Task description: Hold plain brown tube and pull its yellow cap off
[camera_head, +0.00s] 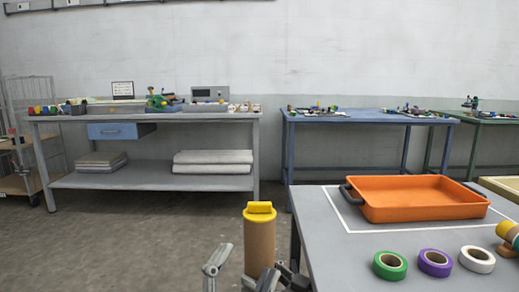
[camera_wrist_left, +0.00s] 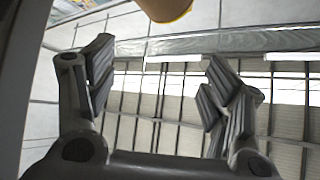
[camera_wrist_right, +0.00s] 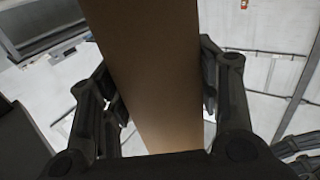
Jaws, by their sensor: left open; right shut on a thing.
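The plain brown tube (camera_head: 260,246) stands upright at the bottom centre of the head view, with the yellow cap (camera_head: 260,209) on its upper end. My right gripper is shut on the tube; in the right wrist view the tube (camera_wrist_right: 152,75) runs between its fingers (camera_wrist_right: 160,108). In the head view the right gripper is mostly hidden low behind the tube. My left gripper (camera_wrist_left: 155,85) is open and empty. In the left wrist view a rounded tan and yellow end (camera_wrist_left: 166,8), likely of the tube, is cut by the top edge, beyond the fingers.
A grey table (camera_head: 335,262) at the right carries an orange tray (camera_head: 415,214), green tape (camera_head: 379,270), purple tape (camera_head: 435,274) and white tape (camera_head: 492,266). Its left edge is close to the tube.

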